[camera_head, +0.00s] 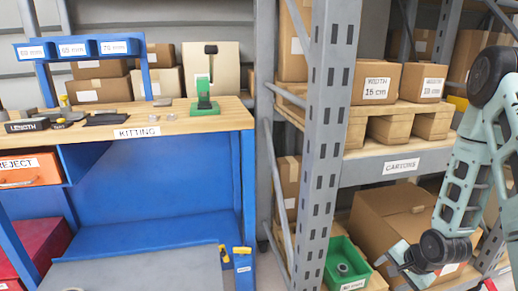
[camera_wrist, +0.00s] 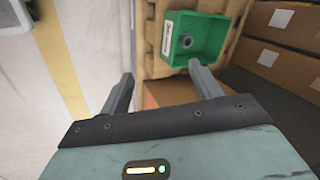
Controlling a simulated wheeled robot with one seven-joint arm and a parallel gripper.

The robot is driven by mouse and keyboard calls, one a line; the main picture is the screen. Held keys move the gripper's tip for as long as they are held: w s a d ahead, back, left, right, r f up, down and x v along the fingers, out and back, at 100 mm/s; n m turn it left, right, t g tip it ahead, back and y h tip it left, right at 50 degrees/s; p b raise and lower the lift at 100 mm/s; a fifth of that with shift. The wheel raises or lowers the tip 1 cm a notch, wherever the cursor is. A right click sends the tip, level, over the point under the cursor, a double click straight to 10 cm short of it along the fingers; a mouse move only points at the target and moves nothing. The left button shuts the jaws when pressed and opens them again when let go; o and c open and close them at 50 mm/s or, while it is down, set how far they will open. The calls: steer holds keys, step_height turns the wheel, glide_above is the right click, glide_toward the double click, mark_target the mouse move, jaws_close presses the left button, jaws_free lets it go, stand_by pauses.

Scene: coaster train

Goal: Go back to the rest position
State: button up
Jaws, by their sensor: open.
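My arm reaches down at the right side of the head view, in front of the shelf rack. My gripper (camera_wrist: 160,92) shows in the wrist view with its two fingers spread apart and nothing between them. In the head view my gripper (camera_head: 393,265) is at the lower right, close to a large cardboard box (camera_head: 390,222) and to the right of a green bin (camera_head: 347,262). The green bin (camera_wrist: 212,52) also shows in the wrist view beyond the fingertips. It holds a small grey round part (camera_wrist: 185,41).
A grey rack post (camera_head: 328,120) stands left of my arm. A shelf labelled CARTONS (camera_head: 400,166) carries boxes and small pallets. A wooden workbench (camera_head: 180,125) labelled KITTING stands at the left, with a green-based tool (camera_head: 205,100).

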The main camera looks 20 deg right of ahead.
steer(key=a+r+n+g, duration=0.2)
steer(key=a+r+n, duration=1.3)
steer(key=r, duration=0.6)
steer(key=s+a+r+n+g, duration=0.15)
steer(key=s+a+n, duration=0.25)
steer(key=s+a, duration=0.45)
steer(key=s+a+r+n+g, duration=0.1)
steer(key=s+a+n+g, duration=0.15)
steer(key=s+a, duration=0.65)
step_height(320, 180, up, 26)
steer(key=w+a+p, duration=0.3)
steer(key=p, duration=2.3)
step_height(320, 180, down, 18)
steer(key=s+b, duration=0.1)
steer(key=b, duration=1.7)
steer(key=shift+s+f+n+t+b, duration=0.2)
steer(key=shift+s+n+t+b, duration=0.1)
steer(key=shift+s+n+t, duration=0.15)
steer(key=shift+a, duration=0.1)
